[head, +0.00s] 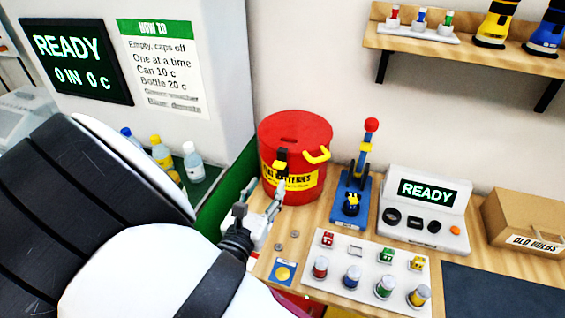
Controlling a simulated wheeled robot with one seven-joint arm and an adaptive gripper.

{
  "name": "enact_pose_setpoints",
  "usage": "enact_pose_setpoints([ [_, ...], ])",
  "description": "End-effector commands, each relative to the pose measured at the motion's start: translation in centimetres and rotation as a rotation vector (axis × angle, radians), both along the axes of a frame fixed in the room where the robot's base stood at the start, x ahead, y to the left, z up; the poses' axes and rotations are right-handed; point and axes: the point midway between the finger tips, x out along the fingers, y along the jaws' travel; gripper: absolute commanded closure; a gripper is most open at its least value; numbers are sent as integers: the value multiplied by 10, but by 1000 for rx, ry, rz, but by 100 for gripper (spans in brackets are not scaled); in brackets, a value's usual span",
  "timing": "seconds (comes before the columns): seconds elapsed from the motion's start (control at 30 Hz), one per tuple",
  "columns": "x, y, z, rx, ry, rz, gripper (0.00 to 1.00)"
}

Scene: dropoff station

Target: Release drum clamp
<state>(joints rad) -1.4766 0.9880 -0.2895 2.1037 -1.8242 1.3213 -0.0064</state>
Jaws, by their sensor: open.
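A red drum (294,134) with a slot in its lid and a yellow battery label stands at the back left of the wooden bench. A yellow handle-like part (317,155) sticks out at its right rim; it looks like the clamp lever. My gripper (262,186) is open in front of the drum's lower left side, its fingers pointing up toward it. A small black and yellow part (281,161) shows at the drum's front, near the right finger; I cannot tell whether it belongs to drum or gripper. Contact is unclear. The fingers hide part of the label.
A blue lever stand (350,195) with a red knob is right of the drum. A white tray (340,285) holds several colored jars and small blocks in front. A READY display unit (424,215) and a cardboard box (527,219) stand further right. Bottles (193,161) stand left of the drum.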

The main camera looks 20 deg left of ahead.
Motion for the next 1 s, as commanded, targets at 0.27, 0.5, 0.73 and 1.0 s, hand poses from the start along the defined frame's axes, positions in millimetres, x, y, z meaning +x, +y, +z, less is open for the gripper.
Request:
enact_pose_setpoints([
  [0.27,58,-1,-2,3,-1,-3,53],
  [0.5,86,0,-1,2,0,-2,53],
  [0.73,93,0,0,1,1,-1,53],
  [1.0,93,0,0,1,1,-2,71],
])
